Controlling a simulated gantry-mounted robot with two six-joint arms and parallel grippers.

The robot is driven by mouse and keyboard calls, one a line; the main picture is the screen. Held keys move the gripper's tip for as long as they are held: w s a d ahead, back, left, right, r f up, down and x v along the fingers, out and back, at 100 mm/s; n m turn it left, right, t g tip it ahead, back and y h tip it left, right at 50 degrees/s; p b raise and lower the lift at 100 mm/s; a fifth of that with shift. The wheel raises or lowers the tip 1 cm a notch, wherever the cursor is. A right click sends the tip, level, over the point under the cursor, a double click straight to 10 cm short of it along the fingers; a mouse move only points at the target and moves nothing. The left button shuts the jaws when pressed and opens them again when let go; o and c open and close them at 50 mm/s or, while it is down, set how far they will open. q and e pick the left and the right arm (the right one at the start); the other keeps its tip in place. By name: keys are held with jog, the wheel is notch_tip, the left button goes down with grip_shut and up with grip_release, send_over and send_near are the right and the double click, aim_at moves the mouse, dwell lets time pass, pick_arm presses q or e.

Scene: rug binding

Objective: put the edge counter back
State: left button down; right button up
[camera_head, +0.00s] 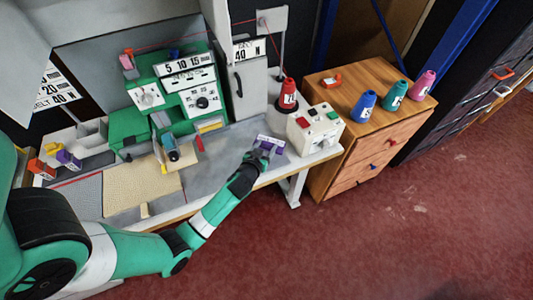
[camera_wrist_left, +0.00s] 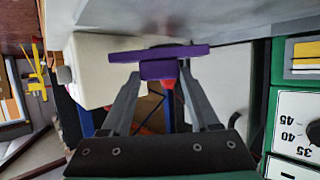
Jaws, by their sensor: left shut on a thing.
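My left gripper (camera_head: 260,154) is shut on the purple edge counter (camera_head: 269,143), which has a pale strip on top. It is over the right end of the workbench, just left of the white button box. In the left wrist view the purple counter (camera_wrist_left: 158,54) shows as a wide flat bar with a block below it, and the two grey fingers of my left gripper (camera_wrist_left: 158,76) close on that block. I cannot tell whether the counter touches the bench. My right gripper is not in view.
The white button box (camera_head: 316,130) stands close right of the gripper. A red cone (camera_head: 288,95) stands behind it. The green machine (camera_head: 187,90) is at the back. Small orange, yellow and purple blocks (camera_head: 68,159) sit at the far left. Bare grey bench (camera_head: 226,150) lies left of the gripper.

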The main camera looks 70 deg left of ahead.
aim_at(267, 150)
pick_arm(q)
jog(key=shift+w+a+f+b, duration=0.15)
jog(key=shift+f+b, duration=0.8)
jog(key=shift+f, duration=0.85)
jog(key=shift+f, duration=0.15)
jog(key=shift+c, duration=0.6)
grip_release()
jog(key=shift+r, duration=0.35)
jog(key=p+v, duration=0.2)
jog(key=v, duration=1)
jog(key=shift+f, duration=0.15)
